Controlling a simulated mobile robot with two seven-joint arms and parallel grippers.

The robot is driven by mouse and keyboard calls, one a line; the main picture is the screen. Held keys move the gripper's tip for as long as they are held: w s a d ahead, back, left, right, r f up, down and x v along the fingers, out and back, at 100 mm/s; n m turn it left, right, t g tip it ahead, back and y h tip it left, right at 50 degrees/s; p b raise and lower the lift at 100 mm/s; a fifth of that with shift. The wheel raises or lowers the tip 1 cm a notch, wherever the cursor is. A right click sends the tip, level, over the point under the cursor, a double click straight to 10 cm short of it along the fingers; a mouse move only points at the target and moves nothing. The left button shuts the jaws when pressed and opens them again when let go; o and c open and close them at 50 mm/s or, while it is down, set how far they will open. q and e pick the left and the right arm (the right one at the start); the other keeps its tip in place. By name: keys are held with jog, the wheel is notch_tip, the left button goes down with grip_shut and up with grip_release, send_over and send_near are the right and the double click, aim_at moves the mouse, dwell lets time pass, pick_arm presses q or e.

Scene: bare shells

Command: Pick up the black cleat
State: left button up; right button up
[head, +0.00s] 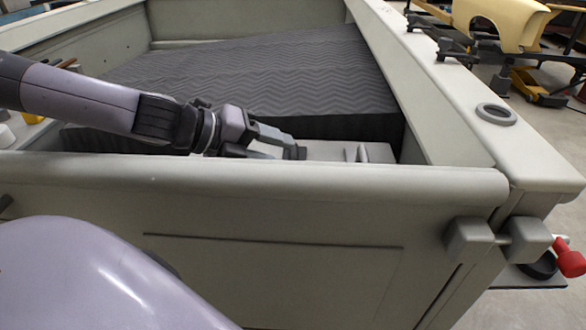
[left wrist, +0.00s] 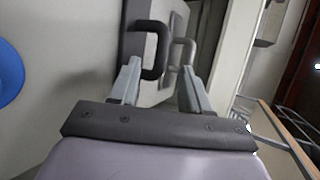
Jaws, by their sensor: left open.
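A black handle-like piece, which looks like the black cleat (left wrist: 162,48), shows in the left wrist view just ahead of my fingers. My left gripper (left wrist: 160,80) is open, and the near end of the black piece lies between its fingertips in the picture. I cannot tell whether they touch it. A pale grey piece of similar shape (left wrist: 190,50) is right beside it, near the right fingertip. In the head view my left gripper (head: 296,150) reaches over the near wall into the bed. The pale piece (head: 362,153) stands to its right. My right gripper is not in view.
The near wall (head: 250,180) and right side wall (head: 430,90) enclose the bed. A dark ridged panel (head: 270,75) fills much of it. A grey ring (head: 496,114) lies on the right ledge. A blue round thing (left wrist: 8,72) is at the wrist view's left edge.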

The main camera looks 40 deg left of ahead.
pick_arm(q)
jog(key=shift+w+d+f+b, duration=0.2)
jog(key=shift+w+f+b, duration=0.15)
jog(key=shift+w+f, duration=0.2)
jog(key=shift+w+d+f+b, duration=0.15)
jog(key=shift+w+d+b, duration=0.15)
jog(key=shift+w, duration=0.1)
grip_shut()
